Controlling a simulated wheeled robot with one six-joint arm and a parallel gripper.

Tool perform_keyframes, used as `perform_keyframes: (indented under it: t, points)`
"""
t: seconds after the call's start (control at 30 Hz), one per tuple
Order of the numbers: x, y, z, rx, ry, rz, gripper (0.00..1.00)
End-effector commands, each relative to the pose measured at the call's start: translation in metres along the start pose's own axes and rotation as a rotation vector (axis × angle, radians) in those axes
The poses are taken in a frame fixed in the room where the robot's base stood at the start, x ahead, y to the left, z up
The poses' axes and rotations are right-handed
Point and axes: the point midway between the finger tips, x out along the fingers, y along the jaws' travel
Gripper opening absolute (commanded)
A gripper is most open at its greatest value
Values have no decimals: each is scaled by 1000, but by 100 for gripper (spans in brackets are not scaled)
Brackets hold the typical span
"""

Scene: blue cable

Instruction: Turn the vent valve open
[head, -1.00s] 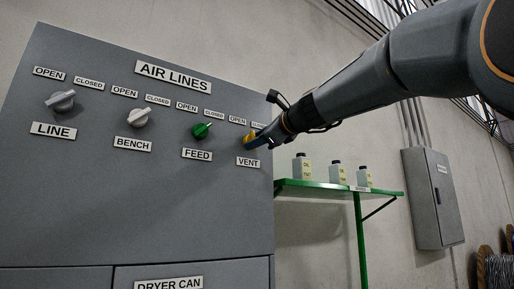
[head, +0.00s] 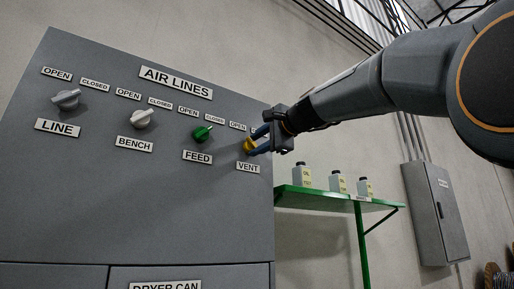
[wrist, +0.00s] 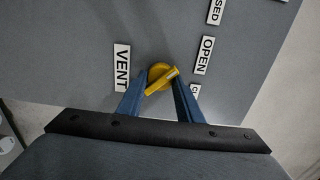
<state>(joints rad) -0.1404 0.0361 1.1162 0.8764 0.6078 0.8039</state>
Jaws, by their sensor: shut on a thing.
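The vent valve is a yellow knob (head: 249,145) on the grey panel above the VENT label (head: 248,167). It also shows in the wrist view (wrist: 158,74), where its bar is slanted and its upper right end, with a pale mark, points roughly toward the OPEN label (wrist: 206,55). The CLOSED label for this valve is mostly hidden behind a finger. My gripper (head: 262,139) has its two blue fingers on either side of the knob, shut on its bar. The fingers also show in the wrist view (wrist: 157,84).
The LINE (head: 67,98), BENCH (head: 142,118) and green FEED (head: 202,133) knobs are to the left on the panel. A green shelf (head: 340,202) with three bottles is just right of the panel, below my arm. A grey wall box (head: 437,215) is farther right.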

Motion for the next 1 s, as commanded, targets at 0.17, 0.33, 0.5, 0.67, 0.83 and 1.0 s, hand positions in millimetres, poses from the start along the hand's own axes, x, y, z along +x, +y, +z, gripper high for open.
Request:
perform_keyframes:
  t: [0.17,0.33,0.5,0.67,0.83,1.0]
  points:
    - [1,3,-2,-25,1,4,10]
    - [1,2,-2,-29,2,4,10]
    - [1,2,-2,-29,3,3,10]
    - [0,1,-2,-28,3,2,51]
    - [0,0,0,-28,1,1,51]
    - [-3,0,0,-27,1,0,51]
